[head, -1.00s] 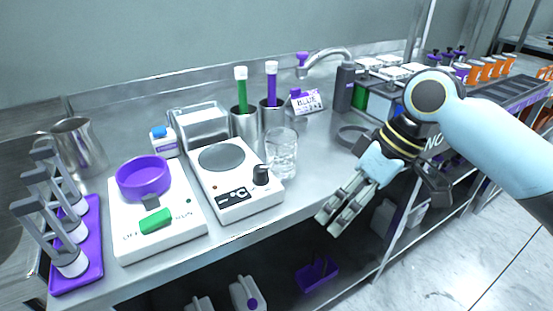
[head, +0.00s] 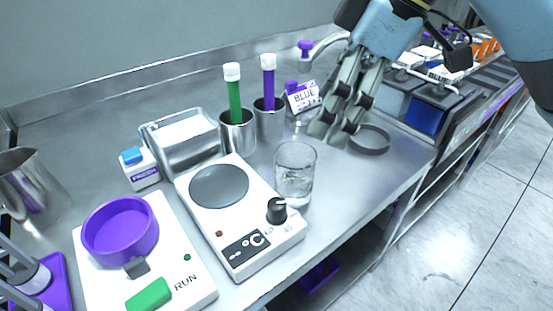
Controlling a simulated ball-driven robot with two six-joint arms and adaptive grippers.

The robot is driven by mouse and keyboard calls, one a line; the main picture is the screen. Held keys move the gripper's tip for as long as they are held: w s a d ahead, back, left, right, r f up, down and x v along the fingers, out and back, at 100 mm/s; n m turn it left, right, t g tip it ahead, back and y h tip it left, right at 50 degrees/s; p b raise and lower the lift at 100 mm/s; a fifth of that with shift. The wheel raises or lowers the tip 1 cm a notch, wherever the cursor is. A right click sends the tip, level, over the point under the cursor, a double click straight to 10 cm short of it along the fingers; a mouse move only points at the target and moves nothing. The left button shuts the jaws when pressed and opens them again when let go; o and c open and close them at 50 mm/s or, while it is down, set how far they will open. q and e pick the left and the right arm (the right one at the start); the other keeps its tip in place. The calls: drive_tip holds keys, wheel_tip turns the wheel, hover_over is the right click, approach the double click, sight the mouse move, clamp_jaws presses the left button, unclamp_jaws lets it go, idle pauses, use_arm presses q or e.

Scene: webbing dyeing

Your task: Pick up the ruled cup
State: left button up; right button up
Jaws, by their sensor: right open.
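The ruled cup looks to be the clear glass beaker (head: 295,176), upright on the steel bench just right of the hotplate (head: 232,212). It holds some clear liquid, and its markings are too faint to read. My right gripper (head: 330,136) comes down from the upper right, fingers pointing down, open and empty. Its fingertips show just behind and to the right of the beaker's rim, apart from it. My left gripper is not in view.
Two steel cups with a green tube (head: 234,100) and a purple tube (head: 268,85) stand behind the beaker. Bare bench lies right of the beaker.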

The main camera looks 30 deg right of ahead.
sight(295, 160)
drive_tip(key=b+x, duration=0.3)
drive_tip(key=x, duration=0.7)
drive_tip(key=shift+w+a+f, duration=0.15)
drive_tip(key=shift+f, duration=0.05)
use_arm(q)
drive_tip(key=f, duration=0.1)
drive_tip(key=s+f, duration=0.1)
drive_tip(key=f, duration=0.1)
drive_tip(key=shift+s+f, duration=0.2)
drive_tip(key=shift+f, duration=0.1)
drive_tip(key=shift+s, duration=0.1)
use_arm(e)
drive_tip(key=c, duration=0.4)
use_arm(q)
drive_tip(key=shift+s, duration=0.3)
use_arm(e)
drive_tip(key=c, duration=1)
